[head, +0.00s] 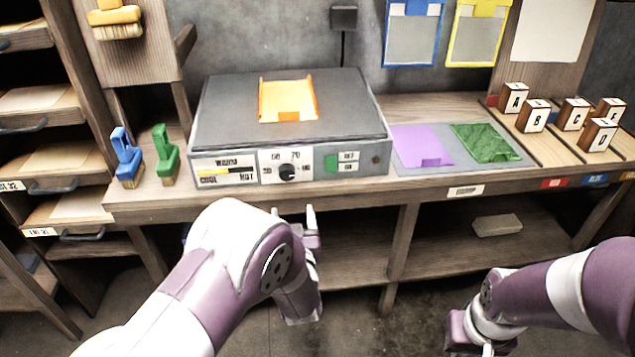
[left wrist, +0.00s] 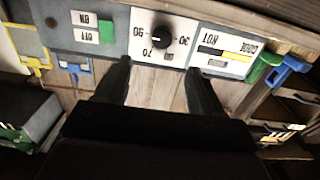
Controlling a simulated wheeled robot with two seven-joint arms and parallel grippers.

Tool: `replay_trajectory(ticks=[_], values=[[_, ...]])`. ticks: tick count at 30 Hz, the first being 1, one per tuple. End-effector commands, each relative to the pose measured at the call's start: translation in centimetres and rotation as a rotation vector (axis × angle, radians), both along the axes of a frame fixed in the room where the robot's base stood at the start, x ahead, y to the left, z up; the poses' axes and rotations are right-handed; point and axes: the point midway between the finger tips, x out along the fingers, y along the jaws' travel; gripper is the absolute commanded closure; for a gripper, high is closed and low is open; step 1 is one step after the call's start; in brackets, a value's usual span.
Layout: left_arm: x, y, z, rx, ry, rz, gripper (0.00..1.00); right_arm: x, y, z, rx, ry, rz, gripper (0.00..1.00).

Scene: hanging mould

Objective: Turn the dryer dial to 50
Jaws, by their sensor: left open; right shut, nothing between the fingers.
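The dryer (head: 290,110) is a grey box on the bench with an orange piece on top. Its black dial (head: 289,172) is on a white front panel marked 30, 50, 70 and 90. The dial also shows upside down in the left wrist view (left wrist: 161,40); its white mark seems to lie toward the 90 side. My left gripper (head: 294,212) is open and empty below the dial, partly hidden by my arm. Its two fingers (left wrist: 158,78) straddle the dial panel in the left wrist view, apart from the dial. My right gripper (head: 468,335) is shut and empty at lower right.
Blue (head: 126,155) and green (head: 165,152) clamp-like tools stand left of the dryer. Purple and green sheets (head: 421,146) lie right. The space before the dryer front is clear.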

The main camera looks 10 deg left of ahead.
Motion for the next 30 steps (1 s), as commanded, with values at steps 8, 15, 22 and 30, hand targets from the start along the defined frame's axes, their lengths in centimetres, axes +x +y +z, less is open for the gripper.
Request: replay_trajectory(ticks=[8,15,22,30], values=[[4.6,1.5,0.4,0.013,-0.026,0.006,0.33,0.0,0.0,-0.5,0.0,0.0,0.0,1.0],[10.0,3.0,0.5,0.014,-0.024,0.004,0.33,0.0,0.0,-0.9,0.0,0.0,0.0,1.0],[12.1,3.6,0.5,0.014,-0.022,0.002,0.33,0.0,0.0,-1.0,0.0,0.0,0.0,1.0],[12.1,3.6,0.6,0.014,-0.022,0.001,0.46,0.0,0.0,-1.0,0.0,0.0,0.0,1.0]])
